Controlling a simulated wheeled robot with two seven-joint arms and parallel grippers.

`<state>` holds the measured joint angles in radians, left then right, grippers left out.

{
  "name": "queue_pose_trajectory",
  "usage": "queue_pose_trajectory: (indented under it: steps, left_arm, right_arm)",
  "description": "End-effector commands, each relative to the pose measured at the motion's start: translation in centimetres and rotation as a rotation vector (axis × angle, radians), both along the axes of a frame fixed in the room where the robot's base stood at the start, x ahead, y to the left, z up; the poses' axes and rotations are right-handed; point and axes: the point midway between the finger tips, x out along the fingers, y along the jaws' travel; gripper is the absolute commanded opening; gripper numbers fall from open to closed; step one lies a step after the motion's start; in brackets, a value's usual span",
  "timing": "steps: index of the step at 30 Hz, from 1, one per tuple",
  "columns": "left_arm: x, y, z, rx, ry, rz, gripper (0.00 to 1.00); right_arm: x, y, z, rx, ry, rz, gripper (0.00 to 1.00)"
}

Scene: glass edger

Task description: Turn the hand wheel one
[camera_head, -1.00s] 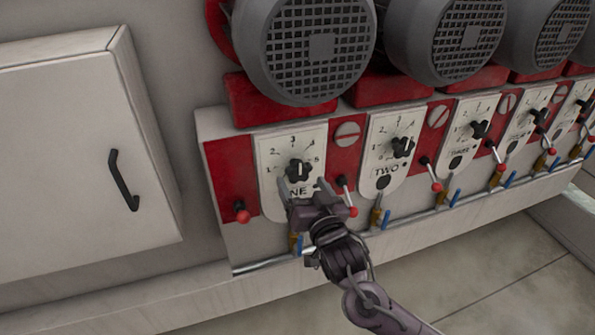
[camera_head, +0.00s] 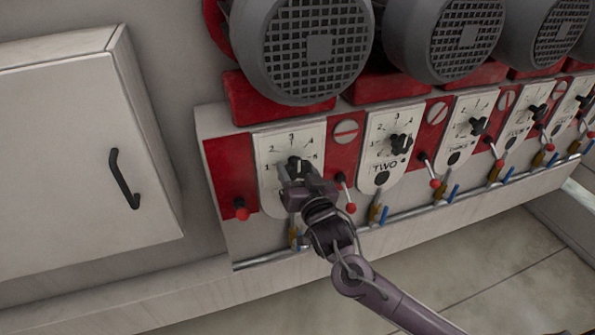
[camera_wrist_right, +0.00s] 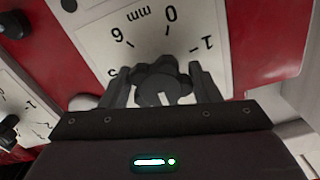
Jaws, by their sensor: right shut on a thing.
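Hand wheel one is a small black lobed knob (camera_wrist_right: 162,84) with a white mark, on a white dial plate (camera_head: 268,150) with numbers. In the head view the knob (camera_head: 298,165) shows just above my gripper, which covers the lower plate and its label. My right gripper (camera_head: 296,172) reaches the knob from below. In the right wrist view the fingers of my right gripper (camera_wrist_right: 156,84) stand on either side of the knob, shut on it. My left gripper is not in view.
Levers with red balls (camera_head: 241,212) (camera_head: 350,207) flank the plate. Dial two (camera_head: 384,172) and further dials run to the right. Grey motors (camera_head: 318,50) overhang above. A cabinet door with a black handle (camera_head: 124,178) is at left.

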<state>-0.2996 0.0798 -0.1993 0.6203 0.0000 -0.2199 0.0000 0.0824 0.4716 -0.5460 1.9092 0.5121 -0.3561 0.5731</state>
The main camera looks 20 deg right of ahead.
Motion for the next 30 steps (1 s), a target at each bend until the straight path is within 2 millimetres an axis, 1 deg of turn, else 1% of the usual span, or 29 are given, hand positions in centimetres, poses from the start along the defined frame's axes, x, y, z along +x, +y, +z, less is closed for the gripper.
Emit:
queue_pose_trajectory:
  steps: [5, 11, 17, 30]
  left_arm:
    - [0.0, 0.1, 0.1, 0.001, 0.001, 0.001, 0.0]
    - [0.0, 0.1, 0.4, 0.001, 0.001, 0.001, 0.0]
    - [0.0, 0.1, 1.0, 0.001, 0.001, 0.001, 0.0]
    - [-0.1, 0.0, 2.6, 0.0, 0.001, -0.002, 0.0]
  right_arm:
    - [0.0, 0.0, 0.0, -0.01, 0.0, 0.0, 0.33]
    - [0.0, 0.0, 0.1, -0.074, -0.002, 0.0, 0.33]
    - [0.0, -0.1, 0.1, -0.212, -0.007, 0.0, 0.33]
    - [0.0, -0.3, 0.1, -0.599, -0.02, 0.0, 0.33]
